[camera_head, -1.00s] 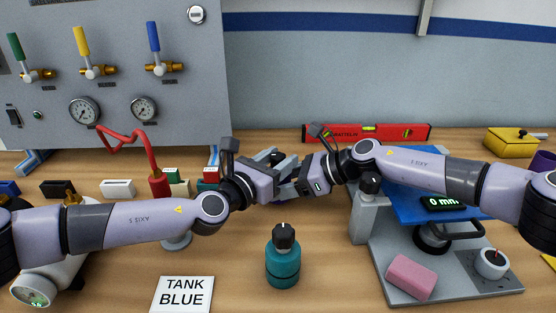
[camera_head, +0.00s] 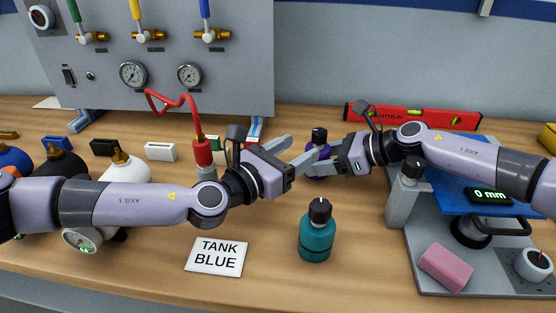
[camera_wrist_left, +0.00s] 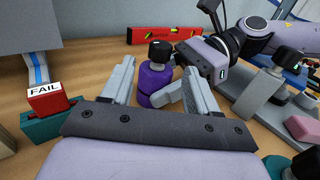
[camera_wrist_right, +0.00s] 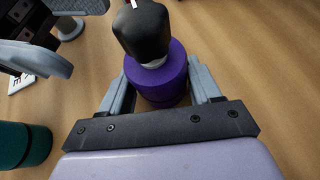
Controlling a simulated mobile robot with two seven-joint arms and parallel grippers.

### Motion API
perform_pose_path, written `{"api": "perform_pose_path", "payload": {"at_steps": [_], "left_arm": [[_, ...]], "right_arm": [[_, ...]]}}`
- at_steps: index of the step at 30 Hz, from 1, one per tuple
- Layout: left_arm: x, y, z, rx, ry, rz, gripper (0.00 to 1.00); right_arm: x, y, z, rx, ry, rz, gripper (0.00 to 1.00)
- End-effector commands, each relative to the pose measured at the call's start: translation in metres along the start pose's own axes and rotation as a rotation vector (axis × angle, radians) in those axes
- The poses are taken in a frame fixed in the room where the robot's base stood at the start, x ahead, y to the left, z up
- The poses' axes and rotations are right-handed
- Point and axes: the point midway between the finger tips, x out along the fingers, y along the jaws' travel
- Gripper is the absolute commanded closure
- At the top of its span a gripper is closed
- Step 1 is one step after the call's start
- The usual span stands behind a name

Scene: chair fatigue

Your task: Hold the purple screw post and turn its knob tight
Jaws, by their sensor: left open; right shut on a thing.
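The purple screw post (camera_head: 316,170) with its black knob (camera_head: 319,137) stands upright on the table between my two grippers, partly hidden by them in the head view. My right gripper (camera_wrist_right: 158,88) is shut on the purple body, one finger on each side; the black knob (camera_wrist_right: 143,32) stands above its fingers. My left gripper (camera_head: 303,153) is open and empty, to the left of the post. In the left wrist view the post (camera_wrist_left: 155,84) shows between and beyond its fingers, with the knob (camera_wrist_left: 160,53) on top.
A teal screw post (camera_head: 316,240) with a black knob stands in front. A TANK BLUE card (camera_head: 217,257) lies to its left. A test stand with a blue plate (camera_head: 465,200) is at right. A red level (camera_head: 415,117) lies behind. A gauge panel (camera_head: 155,50) stands at back left.

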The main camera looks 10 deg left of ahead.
Motion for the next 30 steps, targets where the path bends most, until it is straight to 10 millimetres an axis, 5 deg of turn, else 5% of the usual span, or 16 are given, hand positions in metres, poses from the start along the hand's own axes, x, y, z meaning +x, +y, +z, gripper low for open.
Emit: {"api": "perform_pose_path", "payload": {"at_steps": [12, 24, 30], "left_arm": [[-0.042, 0.0, 0.001, 0.0, -0.001, 0.0, 0.4], [-0.042, -0.001, 0.002, -0.003, -0.003, 0.004, 0.39], [-0.022, -0.002, 0.02, -0.059, -0.023, 0.088, 0.39]], "right_arm": [[0.0, 0.0, 0.0, 0.0, 0.0, 0.0, 0.54], [0.0, 0.0, 0.0, 0.0, 0.0, -0.001, 0.54], [0.0, 0.0, 0.0, 0.0, -0.001, 0.0, 0.54]]}}
